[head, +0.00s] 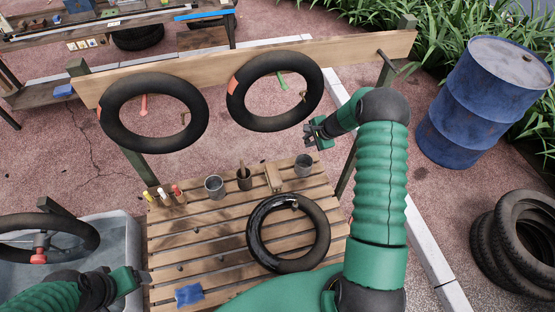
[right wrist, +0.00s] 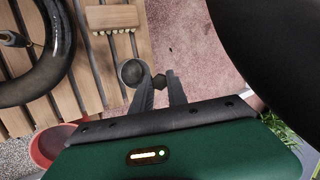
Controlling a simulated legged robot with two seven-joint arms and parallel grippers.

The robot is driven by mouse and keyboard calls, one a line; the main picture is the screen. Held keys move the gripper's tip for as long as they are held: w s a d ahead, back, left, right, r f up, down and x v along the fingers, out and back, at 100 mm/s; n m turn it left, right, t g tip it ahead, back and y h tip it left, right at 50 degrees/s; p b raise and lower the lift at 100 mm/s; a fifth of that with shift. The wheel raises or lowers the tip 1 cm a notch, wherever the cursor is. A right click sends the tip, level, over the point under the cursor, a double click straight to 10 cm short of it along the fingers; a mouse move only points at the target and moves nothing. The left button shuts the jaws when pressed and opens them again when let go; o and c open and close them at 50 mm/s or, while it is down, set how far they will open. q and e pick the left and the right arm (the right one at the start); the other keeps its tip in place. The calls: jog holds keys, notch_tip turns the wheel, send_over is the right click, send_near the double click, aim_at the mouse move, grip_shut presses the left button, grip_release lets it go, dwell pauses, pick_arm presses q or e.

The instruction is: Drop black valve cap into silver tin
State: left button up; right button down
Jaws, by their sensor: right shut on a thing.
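My right gripper (head: 313,139) hangs above the back right of the slatted table. In the right wrist view its two fingers (right wrist: 160,90) are shut on the small black valve cap (right wrist: 159,80) at their tips. A silver tin (head: 303,165) stands on the slats below the gripper; it also shows in the right wrist view (right wrist: 131,73), just left of the cap. Another grey tin (head: 214,187) stands further left. My left gripper (head: 143,277) is low at the left by the table's edge; its fingers are too unclear to judge.
A dark tin with a stick (head: 244,182) and a wooden block (head: 273,178) stand between the grey tins. A black tube (head: 256,246) lies on the slatted table (head: 215,225). Two tubes hang on the wooden beam (head: 345,51) behind. A blue drum (head: 470,110) stands right.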

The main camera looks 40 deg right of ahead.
notch_tip(320, 180, down, 6)
jog(key=b, duration=0.4)
jog(key=shift+s+d, duration=0.15)
jog(key=shift+d, duration=0.15)
jog(key=c, duration=1.7)
grip_release()
jog(key=shift+s, duration=0.15)
jog(key=shift+o, duration=1.2)
jog(key=shift+s+r, duration=0.1)
jog(key=shift+o, duration=1.1)
jog(key=shift+d, duration=0.3)
pick_arm(q)
notch_tip(320, 180, down, 6)
jog(key=s+d+b, duration=0.1)
jog(key=d+b, duration=0.1)
jog(key=shift+d, duration=0.3)
pick_arm(e)
jog(key=d+v, duration=0.1)
jog(key=v, duration=1.4)
jog(key=shift+s+d, duration=0.4)
pick_arm(q)
jog(key=shift+a, duration=0.3)
pick_arm(e)
jog(key=shift+a+r, duration=0.2)
jog(key=shift+a, duration=0.05)
